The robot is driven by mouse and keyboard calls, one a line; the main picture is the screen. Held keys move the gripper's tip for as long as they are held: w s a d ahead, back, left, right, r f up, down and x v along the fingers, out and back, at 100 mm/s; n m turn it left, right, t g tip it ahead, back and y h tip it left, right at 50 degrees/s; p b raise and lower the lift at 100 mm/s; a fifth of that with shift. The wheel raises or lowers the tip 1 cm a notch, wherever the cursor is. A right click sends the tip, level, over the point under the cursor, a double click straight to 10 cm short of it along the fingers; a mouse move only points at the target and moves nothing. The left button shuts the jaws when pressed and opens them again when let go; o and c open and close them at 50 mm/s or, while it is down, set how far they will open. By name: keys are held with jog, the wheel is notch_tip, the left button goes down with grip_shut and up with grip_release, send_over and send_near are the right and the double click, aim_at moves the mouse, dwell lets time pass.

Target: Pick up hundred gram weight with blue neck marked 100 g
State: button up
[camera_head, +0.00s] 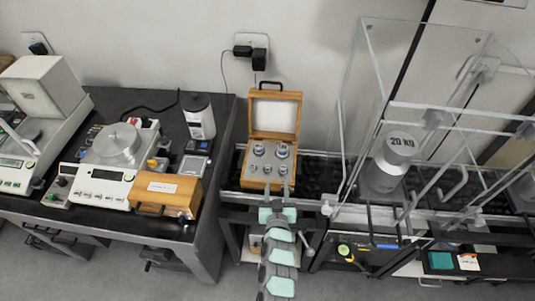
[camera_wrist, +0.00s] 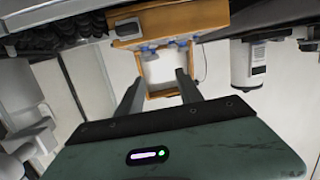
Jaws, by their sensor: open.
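An open wooden case (camera_head: 245,183) stands on the dark ledge in the head view, its lid raised at the back. Two larger metal weights, one at left (camera_head: 258,150) and one at right (camera_head: 281,151), sit in its back row, with several smaller ones (camera_head: 267,170) in front. The case also shows in the wrist view (camera_wrist: 188,18), with blue parts on two weights, left (camera_wrist: 148,50) and right (camera_wrist: 181,43). No 100 g marking is readable. My gripper (camera_head: 277,189) is at the case's front edge; in the wrist view (camera_wrist: 157,88) its fingers are apart and empty.
A glass enclosure with a 20 KG weight (camera_head: 391,165) stands right of the case. At left, a dark table holds a white balance (camera_head: 106,178), a closed wooden box (camera_head: 150,196) and a white canister (camera_head: 199,118). Shelves with tools lie below right.

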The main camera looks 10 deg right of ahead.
aim_at(268, 169)
jog(key=w, duration=0.2)
jog(key=w+a+f+g+y+p, duration=0.1)
jog(key=w+a+f+n+g+y, duration=0.1)
jog(key=w, duration=0.1)
jog(key=shift+w+p, duration=0.3)
jog(key=shift+w+f, duration=0.3)
jog(key=shift+w, duration=0.05)
jog(key=shift+b+x, duration=0.75)
jog(key=shift+x, duration=1.45)
jog(key=shift+d, duration=0.1)
jog(key=shift+c, duration=0.3)
grip_shut()
